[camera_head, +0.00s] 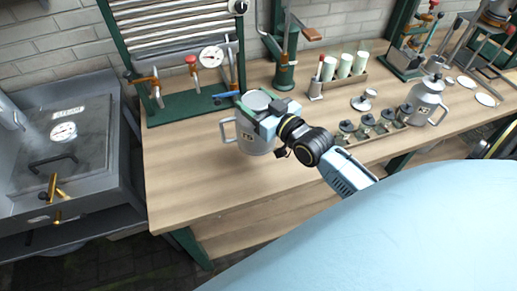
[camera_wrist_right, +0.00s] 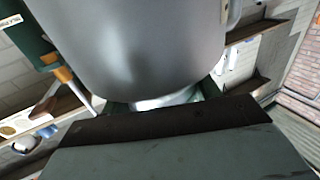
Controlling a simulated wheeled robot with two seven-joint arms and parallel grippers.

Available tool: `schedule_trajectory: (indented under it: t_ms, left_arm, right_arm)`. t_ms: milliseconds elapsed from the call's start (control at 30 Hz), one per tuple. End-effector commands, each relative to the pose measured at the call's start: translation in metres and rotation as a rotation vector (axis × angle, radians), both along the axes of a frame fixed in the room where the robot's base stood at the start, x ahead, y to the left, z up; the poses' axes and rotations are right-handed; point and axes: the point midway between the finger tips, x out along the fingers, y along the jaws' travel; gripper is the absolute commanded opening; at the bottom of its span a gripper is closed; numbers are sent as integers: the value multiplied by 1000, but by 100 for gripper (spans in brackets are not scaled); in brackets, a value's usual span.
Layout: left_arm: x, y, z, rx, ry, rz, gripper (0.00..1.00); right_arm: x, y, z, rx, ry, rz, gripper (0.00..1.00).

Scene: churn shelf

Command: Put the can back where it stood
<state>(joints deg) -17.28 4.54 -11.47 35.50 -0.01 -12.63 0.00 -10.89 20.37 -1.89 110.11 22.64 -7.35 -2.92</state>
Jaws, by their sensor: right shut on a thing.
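A grey metal can (camera_head: 254,138) with a side handle and a small label is at the left part of the wooden bench (camera_head: 185,185), in front of the green rack. It fills the upper middle of the right wrist view (camera_wrist_right: 150,45). My right gripper (camera_head: 262,110) is shut on the can near its top, and its dark finger shows below the can in the right wrist view. I cannot tell whether the can's base touches the bench. My left gripper is out of view.
A second grey can (camera_head: 424,103) stands at the right. Several small dark-lidded jars sit in a wooden holder (camera_head: 352,141). White cylinders (camera_head: 344,66) stand behind. A green rack with a gauge (camera_head: 211,56) is behind the held can. The front left bench is bare.

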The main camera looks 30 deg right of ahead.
Motion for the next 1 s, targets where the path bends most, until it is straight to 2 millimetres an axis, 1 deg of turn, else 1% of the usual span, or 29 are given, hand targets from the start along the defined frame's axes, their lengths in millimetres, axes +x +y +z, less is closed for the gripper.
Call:
schedule_trajectory:
  t_ms: [33,67,300,467,700,800,1000]
  left_arm:
    - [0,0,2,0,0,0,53]
    - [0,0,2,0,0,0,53]
    - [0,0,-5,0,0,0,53]
    - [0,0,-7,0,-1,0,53]
    - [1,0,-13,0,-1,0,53]
    - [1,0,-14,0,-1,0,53]
    - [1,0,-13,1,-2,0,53]
  right_arm:
    - [2,-4,1,-1,-3,0,11]
    - [2,-5,-1,0,-3,0,11]
    - [3,-6,-46,1,-1,0,11]
    - [3,-6,-62,1,-2,-1,11]
    - [3,-6,-93,1,-2,-1,11]
    - [3,-6,-97,2,-5,-1,11]
    - [3,-6,-97,2,-5,0,11]
